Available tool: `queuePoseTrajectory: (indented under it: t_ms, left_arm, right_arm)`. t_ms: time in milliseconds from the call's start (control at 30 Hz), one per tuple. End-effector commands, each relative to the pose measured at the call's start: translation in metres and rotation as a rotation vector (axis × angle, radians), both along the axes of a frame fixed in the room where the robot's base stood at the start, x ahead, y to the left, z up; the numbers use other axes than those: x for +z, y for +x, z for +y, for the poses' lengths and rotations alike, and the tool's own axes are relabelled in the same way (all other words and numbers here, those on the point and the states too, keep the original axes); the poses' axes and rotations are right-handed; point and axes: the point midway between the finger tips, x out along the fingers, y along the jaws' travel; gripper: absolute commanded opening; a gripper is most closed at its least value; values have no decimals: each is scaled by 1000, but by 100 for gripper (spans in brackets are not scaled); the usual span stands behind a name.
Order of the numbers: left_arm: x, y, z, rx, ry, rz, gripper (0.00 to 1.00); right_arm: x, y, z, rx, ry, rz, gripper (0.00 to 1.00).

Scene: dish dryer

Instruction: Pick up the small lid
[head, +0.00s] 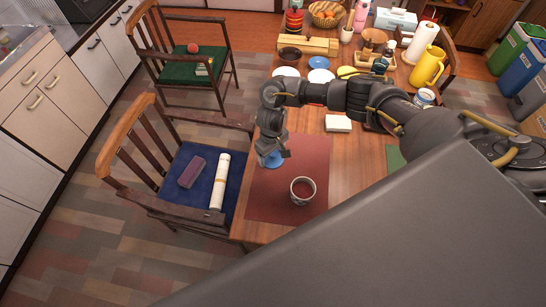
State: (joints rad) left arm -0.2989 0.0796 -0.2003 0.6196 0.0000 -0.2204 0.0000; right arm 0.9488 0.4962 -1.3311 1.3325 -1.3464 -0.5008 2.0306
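My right gripper (272,153) reaches down over the near left part of the table, at the edge of the dark red mat (270,193). A small blue round thing (273,162), which looks like the small lid, is right at its fingertips and partly hidden by them. I cannot tell whether the fingers are around it or just above it. My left gripper is not in view.
The wooden table (346,180) holds a white block (338,123), small plates (320,76), a yellow pitcher (428,66) and a paper towel roll (422,41) farther back. A chair with a blue seat (231,181) stands close on the left. The mat around the cup is clear.

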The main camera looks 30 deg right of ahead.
Motion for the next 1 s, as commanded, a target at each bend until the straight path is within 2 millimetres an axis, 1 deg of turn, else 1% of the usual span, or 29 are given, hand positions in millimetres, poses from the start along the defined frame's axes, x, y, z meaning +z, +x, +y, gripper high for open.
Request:
queuePoseTrajectory:
  t_ms: [33,67,367,533,633,767,800,933,967,1000]
  left_arm:
    - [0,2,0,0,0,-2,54]
    - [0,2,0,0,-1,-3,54]
    - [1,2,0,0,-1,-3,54]
    - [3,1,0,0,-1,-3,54]
    - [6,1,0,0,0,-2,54]
    - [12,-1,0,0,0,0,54]
    - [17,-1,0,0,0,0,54]
    - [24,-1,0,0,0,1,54]
    - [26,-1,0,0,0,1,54]
    - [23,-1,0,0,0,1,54]
  right_arm:
    - [0,0,0,-1,0,0,57]
    - [0,0,0,-1,0,0,54]
    - [2,0,0,-1,0,0,54]
    - [16,0,0,0,1,-1,54]
    - [32,1,0,0,2,-3,54]
    - [55,-7,-18,-1,-1,-3,54]
    - [65,-9,-24,0,-2,-5,54]
    - [90,-18,-44,0,-2,-5,54]
    - [96,-21,-48,-1,-2,-4,54]
    - [96,-26,-57,-3,-3,-1,54]
